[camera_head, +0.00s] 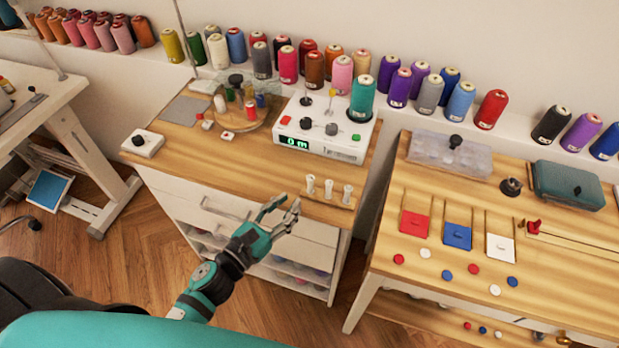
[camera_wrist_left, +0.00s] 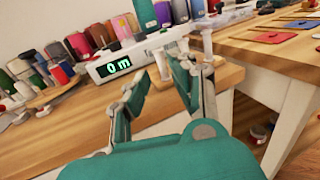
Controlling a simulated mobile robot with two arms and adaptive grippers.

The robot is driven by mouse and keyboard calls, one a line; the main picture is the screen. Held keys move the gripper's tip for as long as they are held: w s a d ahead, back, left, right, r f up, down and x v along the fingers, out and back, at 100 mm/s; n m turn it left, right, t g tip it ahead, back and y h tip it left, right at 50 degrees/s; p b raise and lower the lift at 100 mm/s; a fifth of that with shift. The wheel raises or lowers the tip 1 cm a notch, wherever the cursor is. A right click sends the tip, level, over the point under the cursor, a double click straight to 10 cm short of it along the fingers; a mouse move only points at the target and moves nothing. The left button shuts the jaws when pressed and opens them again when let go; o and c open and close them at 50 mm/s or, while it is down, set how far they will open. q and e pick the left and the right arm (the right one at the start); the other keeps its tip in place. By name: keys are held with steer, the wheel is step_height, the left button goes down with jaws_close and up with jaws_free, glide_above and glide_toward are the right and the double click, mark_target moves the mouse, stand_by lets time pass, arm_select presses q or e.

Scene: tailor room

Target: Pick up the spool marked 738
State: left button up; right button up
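Many thread spools stand on the wall shelf, including a purple one (camera_head: 399,88), a red one (camera_head: 490,109) and a black one (camera_head: 550,124). Their labels are too small to read, so I cannot tell which is 738. A teal spool (camera_head: 362,97) stands on the white winding machine (camera_head: 325,130), whose display reads "0 m". My left gripper (camera_head: 286,209) is open and empty, in front of the wooden table's front edge, near three small white spools on a holder (camera_head: 326,199). The left wrist view also shows its open fingers (camera_wrist_left: 160,85). My right gripper is not in view.
A round wooden tray (camera_head: 262,118) with small spools sits left of the machine. The right table (camera_head: 395,270) holds red, blue and white squares, buttons, a clear box (camera_head: 450,155) and a teal box (camera_head: 568,186). The wooden tabletop left of the small spools is mostly clear.

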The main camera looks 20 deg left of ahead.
mark_target(308, 182)
arm_select(q)
steer(key=x, duration=0.4)
steer(key=shift+p, duration=0.35)
steer(key=p+x, duration=0.1)
steer(key=x, duration=0.1)
steer(key=p+x, duration=0.1)
steer(key=x, duration=0.1)
steer(key=shift+w+r, duration=0.2)
steer(key=shift+w, duration=0.1)
steer(key=shift+w+d+f, duration=0.1)
steer(key=shift+w+d, duration=0.05)
steer(key=shift+w, duration=0.3)
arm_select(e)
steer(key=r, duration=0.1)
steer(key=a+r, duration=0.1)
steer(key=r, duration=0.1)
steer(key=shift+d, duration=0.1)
arm_select(q)
jaws_close()
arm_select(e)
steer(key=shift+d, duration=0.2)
